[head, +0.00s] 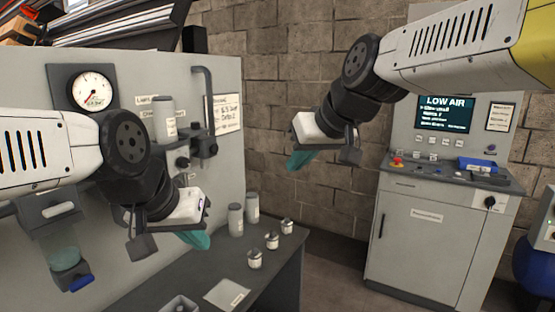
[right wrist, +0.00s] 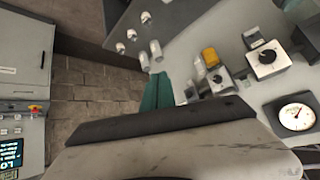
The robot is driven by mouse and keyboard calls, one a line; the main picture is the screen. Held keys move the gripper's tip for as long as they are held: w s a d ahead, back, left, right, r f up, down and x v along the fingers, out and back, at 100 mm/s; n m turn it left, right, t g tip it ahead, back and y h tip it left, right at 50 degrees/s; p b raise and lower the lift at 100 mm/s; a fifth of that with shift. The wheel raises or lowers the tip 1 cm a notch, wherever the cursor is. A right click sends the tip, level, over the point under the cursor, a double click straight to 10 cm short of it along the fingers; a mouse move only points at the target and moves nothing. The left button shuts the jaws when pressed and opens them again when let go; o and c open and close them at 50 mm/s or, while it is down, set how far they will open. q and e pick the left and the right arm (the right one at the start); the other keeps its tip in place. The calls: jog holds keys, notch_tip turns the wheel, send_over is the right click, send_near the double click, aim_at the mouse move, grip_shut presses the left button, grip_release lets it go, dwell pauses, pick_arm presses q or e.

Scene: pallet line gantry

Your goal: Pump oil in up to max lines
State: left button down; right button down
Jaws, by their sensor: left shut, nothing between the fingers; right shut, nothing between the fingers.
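A bowl with greenish glass (head: 66,258) and a blue part below it hangs on the grey panel (head: 225,100) at the left of the head view. A grey cylinder (head: 161,118) stands higher on the panel, beside a bent pipe. No max line or oil level is readable. My left gripper (head: 196,240), with teal fingertips, is shut and empty in front of the panel, above the bench. My right gripper (head: 300,160) is shut and empty in the air before the brick wall. Its teal fingers (right wrist: 157,92) also show in the right wrist view, with a yellow part (right wrist: 211,57) beyond them.
The dark bench (head: 265,270) carries two grey bottles (head: 236,220) and several small jars (head: 272,241). A gauge (head: 92,89) is on the panel. A grey cabinet (head: 425,240) with a "LOW AIR" screen (head: 446,113) stands right. Floor between bench and cabinet looks clear.

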jog(key=s+d+f+m+g+h, duration=0.1)
jog(key=s+d+f+m, duration=0.3)
jog(key=s+d+f, duration=0.6)
jog(key=shift+s+d+f+h, duration=0.15)
jog(key=shift+s+f+h, duration=0.3)
jog(key=shift+h, duration=0.25)
